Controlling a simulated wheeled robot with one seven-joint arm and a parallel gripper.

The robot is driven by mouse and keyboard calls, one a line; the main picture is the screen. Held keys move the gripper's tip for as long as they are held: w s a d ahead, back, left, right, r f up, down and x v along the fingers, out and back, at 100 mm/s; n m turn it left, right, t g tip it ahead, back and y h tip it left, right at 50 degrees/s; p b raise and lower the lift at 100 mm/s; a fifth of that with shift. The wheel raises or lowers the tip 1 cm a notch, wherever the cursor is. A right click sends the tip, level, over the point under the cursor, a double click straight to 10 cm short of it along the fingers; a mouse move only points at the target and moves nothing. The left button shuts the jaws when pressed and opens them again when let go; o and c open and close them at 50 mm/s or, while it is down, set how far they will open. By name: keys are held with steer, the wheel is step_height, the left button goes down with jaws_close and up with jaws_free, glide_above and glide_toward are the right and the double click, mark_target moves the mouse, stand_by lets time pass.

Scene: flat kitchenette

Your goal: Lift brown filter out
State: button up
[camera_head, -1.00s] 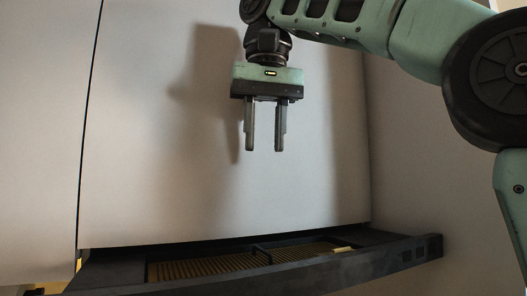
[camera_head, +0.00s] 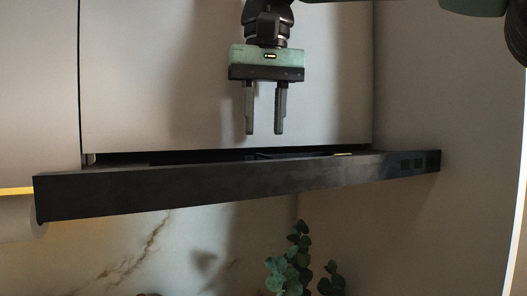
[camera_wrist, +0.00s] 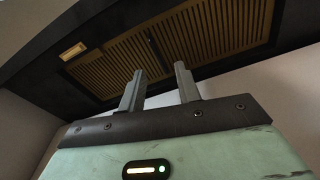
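The brown slatted filter (camera_wrist: 215,35) lies in the dark pull-out hood frame (camera_head: 240,185). It shows in the wrist view, with a thin dark bar (camera_wrist: 156,48) across its middle and a small pale label (camera_wrist: 72,51) at one side. In the head view the frame's front panel hides the filter, and only the label (camera_head: 343,154) and part of the dark bar show at the rim. My gripper (camera_head: 264,130) points down above the frame, in front of the pale cabinet. Its two fingers are apart with nothing between them. They appear clear of the filter.
The pale cabinet front (camera_head: 150,80) rises behind the frame, and a side wall (camera_head: 440,90) stands at its right. Below the frame are a marbled wall (camera_head: 140,240) and a green leafy plant (camera_head: 290,265). The space around my fingers is free.

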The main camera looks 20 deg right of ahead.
steer(key=shift+w+f, duration=0.15)
steer(key=shift+f, duration=1.1)
steer(key=shift+w+f, duration=0.15)
steer(key=shift+f, duration=1.05)
steer(key=shift+d, duration=0.1)
jaws_close()
steer(key=shift+r+p, duration=0.2)
steer(key=shift+p, duration=0.1)
steer(key=shift+r+p, duration=2.3)
steer(key=shift+r, duration=0.1)
steer(key=shift+s, duration=0.1)
